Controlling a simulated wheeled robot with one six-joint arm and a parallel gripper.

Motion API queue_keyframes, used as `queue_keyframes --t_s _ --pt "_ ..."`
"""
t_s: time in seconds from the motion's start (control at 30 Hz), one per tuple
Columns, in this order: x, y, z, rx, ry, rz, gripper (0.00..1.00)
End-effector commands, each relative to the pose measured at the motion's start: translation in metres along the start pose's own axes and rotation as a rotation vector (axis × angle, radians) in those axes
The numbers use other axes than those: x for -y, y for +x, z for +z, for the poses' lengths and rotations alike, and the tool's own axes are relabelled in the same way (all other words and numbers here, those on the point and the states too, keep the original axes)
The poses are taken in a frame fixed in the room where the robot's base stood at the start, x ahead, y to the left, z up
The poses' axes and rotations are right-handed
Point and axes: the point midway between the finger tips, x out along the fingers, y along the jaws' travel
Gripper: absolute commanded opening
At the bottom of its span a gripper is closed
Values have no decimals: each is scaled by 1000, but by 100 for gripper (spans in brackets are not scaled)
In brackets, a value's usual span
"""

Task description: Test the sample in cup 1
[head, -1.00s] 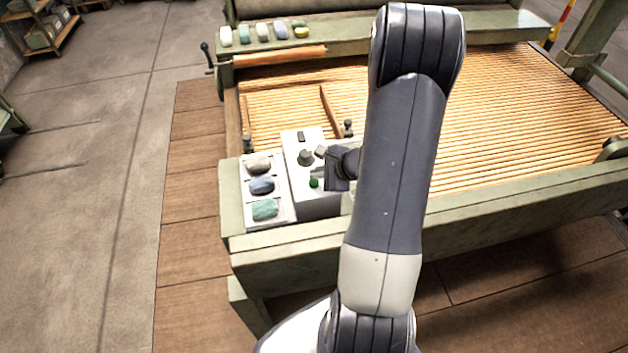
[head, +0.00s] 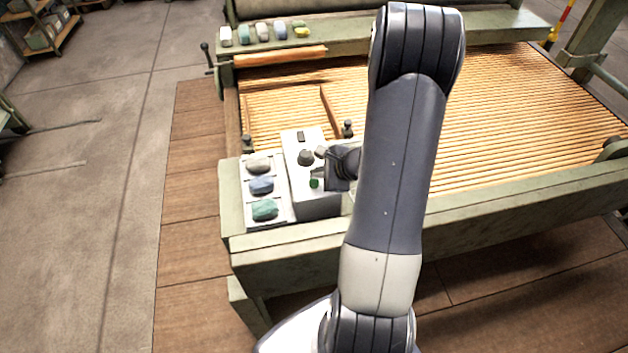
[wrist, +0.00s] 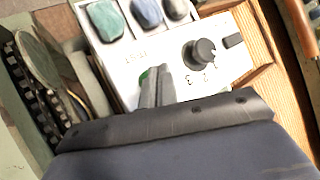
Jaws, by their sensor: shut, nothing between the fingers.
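A pale tester box (head: 326,205) sits on the green machine frame, with a dark dial (head: 305,157), a small dark window (head: 301,136) and a green button (head: 314,184). The wrist view shows the dial (wrist: 199,54) with numbers beside it; I cannot tell which one it points at. My gripper (wrist: 152,84) is shut and empty, its fingertips at the green button (wrist: 146,76) and partly covering it; I cannot tell whether they touch. Left of the box, a white tray (head: 281,213) holds a grey sample (head: 259,165), a blue sample (head: 262,185) and a green sample (head: 265,209). No cup numbers are readable.
A wide slatted bed (head: 500,110) lies behind and right of the box. Several coloured pieces (head: 263,32) lie along the back ledge (head: 350,37). A crank handle (head: 207,55) stands out at the back left. Wooden boards and open floor lie to the left.

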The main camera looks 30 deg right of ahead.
Motion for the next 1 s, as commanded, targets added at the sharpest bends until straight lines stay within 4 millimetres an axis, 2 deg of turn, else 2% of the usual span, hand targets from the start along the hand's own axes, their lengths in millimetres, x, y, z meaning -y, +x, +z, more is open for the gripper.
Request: queue_keyframes --t_s 1.0 --pt "-5 7 -5 0 0 0 0"
